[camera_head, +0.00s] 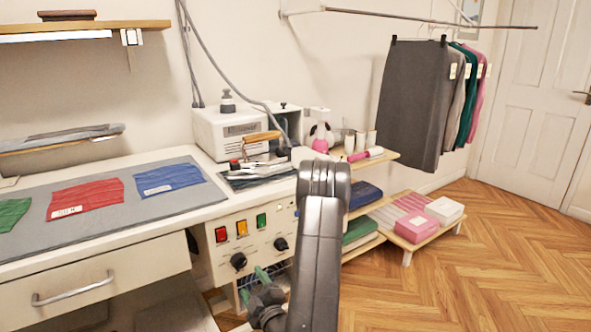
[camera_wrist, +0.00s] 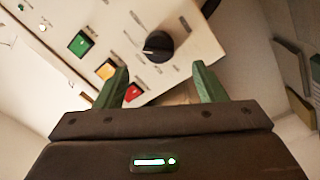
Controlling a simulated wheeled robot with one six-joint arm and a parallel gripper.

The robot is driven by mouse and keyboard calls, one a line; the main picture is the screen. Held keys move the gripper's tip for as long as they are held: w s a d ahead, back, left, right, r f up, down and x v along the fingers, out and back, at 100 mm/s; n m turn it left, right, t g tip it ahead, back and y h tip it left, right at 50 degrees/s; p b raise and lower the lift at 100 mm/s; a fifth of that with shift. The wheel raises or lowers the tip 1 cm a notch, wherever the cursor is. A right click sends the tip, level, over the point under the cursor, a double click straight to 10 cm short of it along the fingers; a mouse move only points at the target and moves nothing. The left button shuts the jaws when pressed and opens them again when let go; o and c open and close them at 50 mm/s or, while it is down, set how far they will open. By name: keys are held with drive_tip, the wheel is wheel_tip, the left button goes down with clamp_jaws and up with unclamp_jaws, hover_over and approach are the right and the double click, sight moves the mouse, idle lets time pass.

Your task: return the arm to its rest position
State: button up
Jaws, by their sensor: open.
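My gripper (camera_wrist: 160,82) shows in the wrist view with its two green fingers spread apart and nothing between them. It faces the white control panel (camera_wrist: 130,30), which has a black knob (camera_wrist: 157,46) and green, yellow and red buttons. In the head view my gripper (camera_head: 262,274) is low in front of the same panel, below the red button (camera_head: 221,234), yellow button (camera_head: 241,228) and green button (camera_head: 261,221). My dark arm reaches down at the centre and hides part of the panel's right side. Whether the fingers touch the panel cannot be told.
The worktable (camera_head: 110,240) at left holds red cloth (camera_head: 86,197), blue cloth (camera_head: 168,178) and green cloth (camera_head: 13,213). An iron (camera_head: 262,160) sits by a white machine (camera_head: 225,128). A low shelf (camera_head: 408,246) with boxes stands right of my arm. The wooden floor at right is clear.

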sight(242, 266)
drive_tip(key=x, duration=0.8)
